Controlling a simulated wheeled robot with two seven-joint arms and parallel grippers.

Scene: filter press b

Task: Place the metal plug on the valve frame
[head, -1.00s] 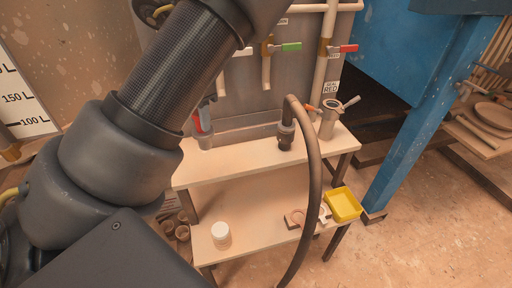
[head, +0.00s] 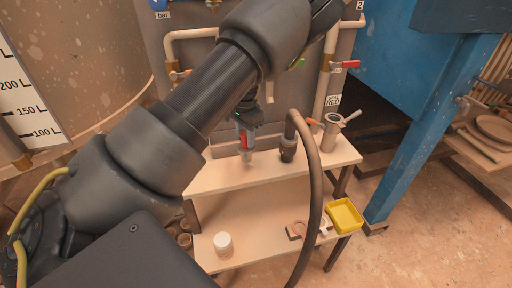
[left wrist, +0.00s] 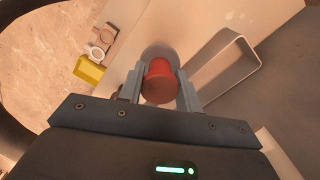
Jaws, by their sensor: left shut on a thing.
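My left gripper (head: 243,128) is shut on a red part with a grey metal end, which I take to be the metal plug (head: 246,157). It is upright over the back of the bench top, left of the hose coupling (head: 287,150). I cannot tell if its lower end touches the bench. In the left wrist view the red end of the plug (left wrist: 160,85) sits between both fingers (left wrist: 160,98). A grey bent metal bracket (left wrist: 225,68), possibly the valve frame, stands just right of it there; I cannot tell for sure. My right gripper is out of view.
A metal vessel (head: 330,136) with handles stands at the right of the bench. The lower shelf holds a white jar (head: 223,244) and a yellow tray (head: 345,216). A blue post (head: 403,165) stands to the right.

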